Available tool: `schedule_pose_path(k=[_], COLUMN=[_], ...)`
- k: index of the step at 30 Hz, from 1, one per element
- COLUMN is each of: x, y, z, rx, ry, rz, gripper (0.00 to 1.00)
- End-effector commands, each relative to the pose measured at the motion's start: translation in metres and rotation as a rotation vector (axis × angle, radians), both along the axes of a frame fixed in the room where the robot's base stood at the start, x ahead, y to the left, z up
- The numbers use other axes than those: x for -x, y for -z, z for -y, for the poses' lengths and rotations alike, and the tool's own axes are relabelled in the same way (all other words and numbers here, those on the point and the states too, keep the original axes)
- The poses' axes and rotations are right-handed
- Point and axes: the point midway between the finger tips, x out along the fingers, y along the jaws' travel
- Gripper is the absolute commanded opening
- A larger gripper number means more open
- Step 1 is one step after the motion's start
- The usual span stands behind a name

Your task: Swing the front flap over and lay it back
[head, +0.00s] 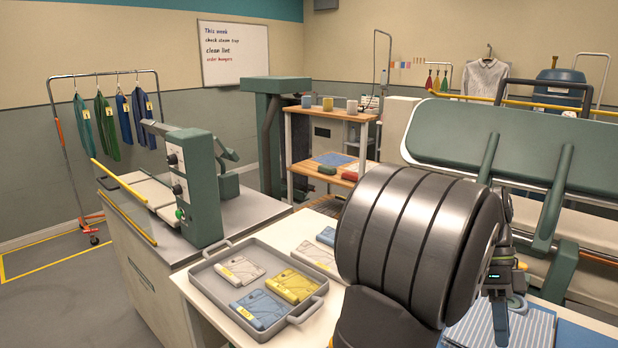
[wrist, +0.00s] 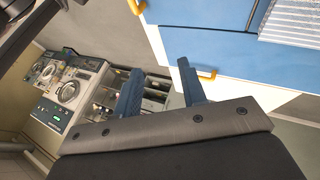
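Striped blue-and-white cloth (head: 535,326) lies at the lower right of the head view, partly hidden behind my arm. In the wrist view the striped cloth (wrist: 292,20) shows at the top right, on or beside a flat blue panel (wrist: 215,45). Which part is the front flap I cannot tell. A yellow handle-like piece (wrist: 206,73) is at the panel's near edge, close to the right fingertip; contact is unclear. My gripper (wrist: 158,78) has its two blue fingers apart with nothing visible between them. In the head view my gripper (head: 500,325) points down in front of the cloth.
A grey tray (head: 215,289) with several folded garments stands left of my arm, with more folded pieces (head: 316,254) beside it. A green press (head: 510,140) stands behind my gripper. Washing machines (wrist: 72,90) show at the left of the wrist view. A second yellow piece (wrist: 136,6) is at its top.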

Motion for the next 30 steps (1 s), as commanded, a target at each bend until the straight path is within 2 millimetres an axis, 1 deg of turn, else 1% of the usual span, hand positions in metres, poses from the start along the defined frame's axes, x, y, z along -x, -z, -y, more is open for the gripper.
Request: schedule_pose_path(k=[1, 6, 13, 21, 30], x=[-0.006, -0.023, -0.047, -0.073, -0.097], y=[-0.003, -0.01, -0.017, -0.019, -0.016], z=[0.006, 0.023, 0.047, 0.073, 0.097], rx=[0.0, -0.001, -0.001, -0.001, 0.0], ry=[0.0, 0.0, -0.001, 0.0, 0.0], rz=[0.0, -0.001, 0.0, 0.001, 0.0], gripper=[0.38, 0.38, 0.38, 0.38, 0.38])
